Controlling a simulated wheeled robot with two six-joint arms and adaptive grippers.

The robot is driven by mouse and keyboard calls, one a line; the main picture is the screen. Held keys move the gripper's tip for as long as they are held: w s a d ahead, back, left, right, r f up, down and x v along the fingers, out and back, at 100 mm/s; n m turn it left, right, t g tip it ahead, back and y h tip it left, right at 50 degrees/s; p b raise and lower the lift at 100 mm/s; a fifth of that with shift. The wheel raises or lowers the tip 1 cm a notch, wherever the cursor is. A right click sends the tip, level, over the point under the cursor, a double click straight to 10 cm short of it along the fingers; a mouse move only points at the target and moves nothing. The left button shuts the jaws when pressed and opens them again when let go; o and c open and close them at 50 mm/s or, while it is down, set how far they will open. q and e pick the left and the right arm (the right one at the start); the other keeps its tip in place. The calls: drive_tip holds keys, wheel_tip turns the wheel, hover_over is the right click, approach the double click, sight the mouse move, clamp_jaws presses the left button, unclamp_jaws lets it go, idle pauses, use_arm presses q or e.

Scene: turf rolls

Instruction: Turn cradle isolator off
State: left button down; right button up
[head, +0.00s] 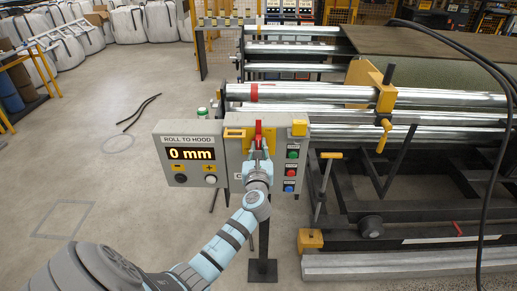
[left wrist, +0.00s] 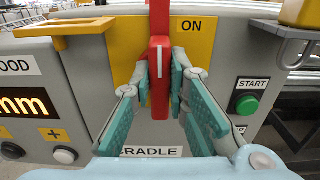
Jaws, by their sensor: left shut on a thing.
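The cradle isolator is a red handle (left wrist: 159,75) on a yellow plate (left wrist: 193,42) marked ON, on the front of a grey control box (head: 231,165). The handle stands upright, with a white line on it running vertically. In the head view the red handle (head: 258,133) shows just above my left gripper (head: 258,158). My left gripper (left wrist: 160,85) is shut on the handle, with its teal finger pads on either side. A label reading CRADLE (left wrist: 151,152) sits below. My right gripper is not in view.
Green START (head: 293,154), red and blue buttons line the box's right side. A display (head: 191,154) reads 0 mm. Yellow brackets (left wrist: 65,28) jut out at the box top. Steel rollers (head: 300,92) stand behind and right. Open floor lies left.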

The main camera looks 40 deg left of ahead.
use_arm(q)
drive_tip(key=n+b, duration=0.1)
drive_tip(key=n, duration=0.5)
drive_tip(key=n+b, duration=0.2)
drive_tip(key=n, duration=0.4)
drive_tip(key=f+n+b, duration=0.1)
drive_tip(key=n+b, duration=0.1)
drive_tip(key=n, duration=0.3)
drive_tip(key=shift+s+a+n, duration=0.3)
drive_tip(key=shift+n, duration=0.1)
idle(0.5)
drive_tip(key=c, duration=1.6)
unclamp_jaws()
drive_tip(key=shift+o, duration=0.2)
